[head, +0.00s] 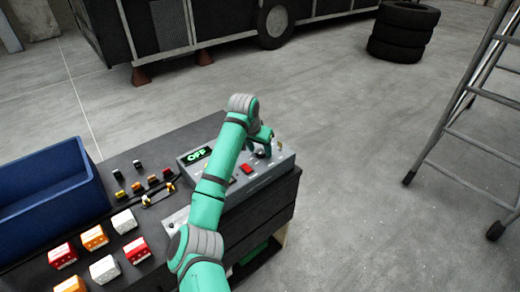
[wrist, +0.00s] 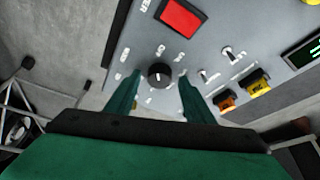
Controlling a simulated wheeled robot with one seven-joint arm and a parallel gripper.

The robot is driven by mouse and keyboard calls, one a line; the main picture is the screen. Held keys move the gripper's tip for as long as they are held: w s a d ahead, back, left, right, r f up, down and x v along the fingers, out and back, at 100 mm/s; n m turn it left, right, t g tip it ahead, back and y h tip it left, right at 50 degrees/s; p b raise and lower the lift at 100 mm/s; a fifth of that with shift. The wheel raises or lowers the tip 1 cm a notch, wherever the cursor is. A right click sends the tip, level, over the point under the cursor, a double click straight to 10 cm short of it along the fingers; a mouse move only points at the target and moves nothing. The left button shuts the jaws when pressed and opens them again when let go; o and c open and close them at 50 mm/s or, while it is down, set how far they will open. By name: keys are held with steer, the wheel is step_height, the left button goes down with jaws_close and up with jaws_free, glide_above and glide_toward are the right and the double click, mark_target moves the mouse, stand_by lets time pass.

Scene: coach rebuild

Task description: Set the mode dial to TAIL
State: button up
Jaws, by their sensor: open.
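The mode dial (wrist: 159,74) is a small round black knob with a short white mark, on a grey control box (wrist: 125,60). Small white labels ring it, too small to read surely. My gripper (wrist: 160,92) is open, with one green finger on each side of the dial in the wrist view; I cannot tell whether either touches it. In the head view the control box (head: 272,180) sits on the bench, and its green display (head: 197,155) reads OFF. My gripper (head: 264,142) is above the box's far right part, partly hiding the dial area.
A red button (wrist: 181,16), toggle switches and yellow and orange parts (wrist: 257,80) are on the panel. A blue bin (head: 50,190) and several red, orange and white blocks (head: 95,238) are on the bench (head: 150,150). A ladder (head: 465,110) stands at right; the floor between is clear.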

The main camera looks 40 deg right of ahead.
steer(key=c, duration=0.3)
steer(key=shift+s+d, duration=0.1)
steer(key=shift+d, duration=0.05)
steer(key=c, duration=0.7)
steer(key=shift+a, duration=0.2)
steer(key=m+g, duration=0.1)
steer(key=m, duration=0.3)
steer(key=m+g, duration=0.1)
steer(key=m, duration=0.1)
steer(key=m+g, duration=0.1)
steer(key=m, duration=0.2)
steer(key=shift+w+r+m+g, duration=0.1)
steer(key=shift+w+m+g, duration=0.2)
steer(key=shift+w, duration=0.1)
steer(key=o, duration=1)
